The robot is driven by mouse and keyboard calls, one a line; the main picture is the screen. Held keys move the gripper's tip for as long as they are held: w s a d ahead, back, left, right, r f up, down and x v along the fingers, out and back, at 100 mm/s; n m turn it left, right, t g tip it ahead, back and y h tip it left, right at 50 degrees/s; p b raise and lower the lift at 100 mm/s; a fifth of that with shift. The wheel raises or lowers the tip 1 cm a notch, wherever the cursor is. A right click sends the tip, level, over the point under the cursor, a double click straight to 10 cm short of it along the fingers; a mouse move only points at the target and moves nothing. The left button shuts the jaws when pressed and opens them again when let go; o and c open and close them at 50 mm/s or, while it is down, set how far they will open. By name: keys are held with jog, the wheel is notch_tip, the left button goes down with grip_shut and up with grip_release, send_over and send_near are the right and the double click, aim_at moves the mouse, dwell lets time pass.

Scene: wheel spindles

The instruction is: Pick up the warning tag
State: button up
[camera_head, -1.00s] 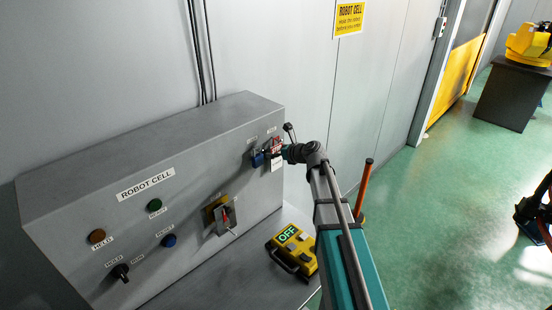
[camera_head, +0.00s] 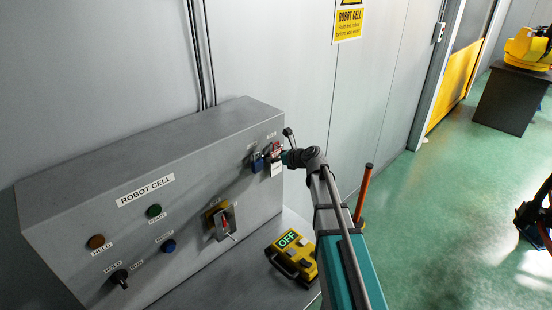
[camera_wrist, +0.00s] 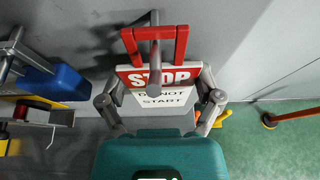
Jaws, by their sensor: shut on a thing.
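The warning tag (camera_wrist: 185,77) is a red and white plate reading STOP, DO NOT START, with a red loop on top. In the wrist view it lies between the two fingers of my gripper (camera_wrist: 160,97), which is shut on it. The red loop is around a grey metal peg (camera_wrist: 154,40) on the panel wall. In the head view the tag (camera_head: 277,169) is small at the right end of the grey control box, and my gripper (camera_head: 283,158) partly hides it.
A blue padlock (camera_wrist: 57,82) hangs just left of the tag. The grey control box (camera_head: 75,200) carries several buttons and a rotary switch (camera_head: 222,222). A yellow pendant (camera_head: 293,258) showing OFF lies on the shelf below. An orange post (camera_head: 363,193) stands to the right on green floor.

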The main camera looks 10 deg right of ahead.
jog(key=shift+r, duration=0.2)
jog(key=shift+r+p, duration=0.8)
jog(key=shift+p, duration=0.1)
jog(key=s+d, duration=1)
jog(key=s, duration=0.5)
jog(key=shift+f, duration=0.25)
jog(key=shift+f+b, duration=0.1)
jog(key=shift+b, duration=0.25)
notch_tip(320, 180, down, 14)
jog(key=b, duration=1.3)
jog(key=shift+b, duration=0.35)
jog(key=shift+d, duration=0.15)
